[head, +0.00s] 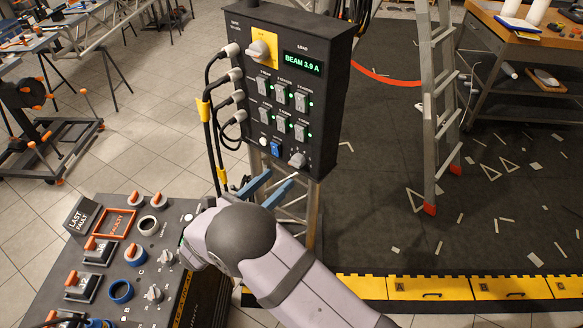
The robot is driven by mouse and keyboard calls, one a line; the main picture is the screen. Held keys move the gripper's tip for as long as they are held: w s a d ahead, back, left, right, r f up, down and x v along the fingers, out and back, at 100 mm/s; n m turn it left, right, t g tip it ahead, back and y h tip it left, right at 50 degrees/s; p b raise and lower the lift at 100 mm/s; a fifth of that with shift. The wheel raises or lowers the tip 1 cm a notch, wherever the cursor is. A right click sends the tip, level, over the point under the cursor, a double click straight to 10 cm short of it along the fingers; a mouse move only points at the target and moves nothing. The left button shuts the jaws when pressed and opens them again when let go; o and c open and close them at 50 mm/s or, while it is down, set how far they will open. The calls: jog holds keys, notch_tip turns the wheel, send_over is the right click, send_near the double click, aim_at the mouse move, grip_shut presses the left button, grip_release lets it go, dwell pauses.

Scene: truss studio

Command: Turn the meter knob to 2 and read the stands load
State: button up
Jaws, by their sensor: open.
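A dark upright panel (290,100) carries a green-lit display (303,64) under the word LOAD, reading "BEAM 3.9 A". A small grey round knob (297,160) sits at the panel's lower right; its pointer setting and markings are too small to read. My gripper (279,178) has two blue fingers spread apart, open and with nothing seen between them. It is just below the panel's lower edge, below and slightly left of the small knob, and appears apart from it.
A larger knob (261,50) on a yellow plate, several switches and a blue button (275,148) share the panel. Cables (214,125) hang at its left. A control desk (150,262) stands at lower left. A ladder (436,110) stands right, on a dark floor littered with scraps.

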aim_at(294, 166)
jog(key=shift+p+x, duration=1.5)
jog(key=shift+x, duration=1.65)
jog(key=shift+w+d+f, duration=0.1)
jog(key=shift+w+d, duration=0.25)
jog(key=shift+w, duration=0.1)
jog(key=shift+c, duration=0.5)
jog(key=c, duration=0.9)
